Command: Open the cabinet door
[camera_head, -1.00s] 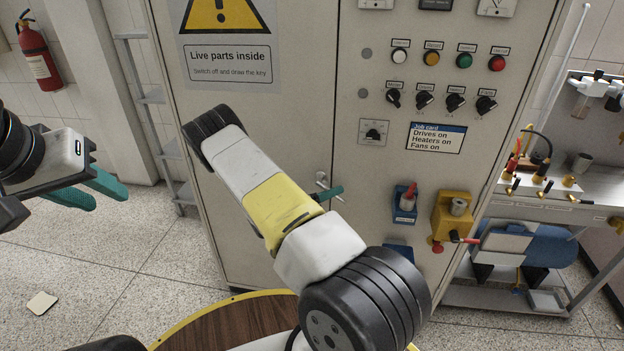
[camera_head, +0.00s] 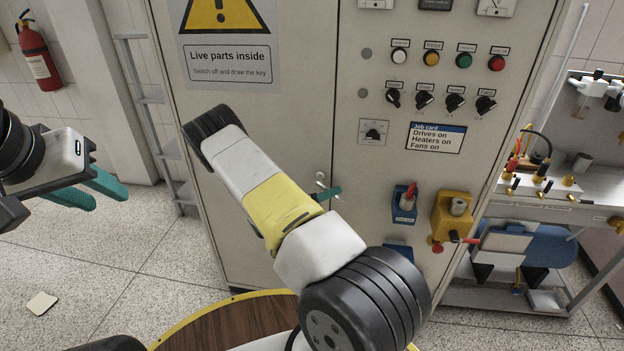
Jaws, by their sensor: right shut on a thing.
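The grey cabinet door (camera_head: 303,123) fills the middle left of the cabinet and carries a yellow warning sign. The door looks closed, its right edge along the seam with the control panel. A small metal handle (camera_head: 320,178) sits at that edge. My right gripper (camera_head: 326,197) is at the handle; one teal finger shows and the rest is hidden behind my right arm. It is shut on the handle, though the contact itself is mostly hidden. My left gripper (camera_head: 98,193) is at the far left, away from the cabinet, with two teal fingers apart and nothing between them.
The control panel (camera_head: 400,165) right of the door has lamps, knobs, a blue switch (camera_head: 404,203) and a yellow box (camera_head: 452,215) with a red lever. A workbench (camera_head: 560,210) stands at right. A shelf rack and a fire extinguisher (camera_head: 38,55) are at left. Left floor is mostly clear.

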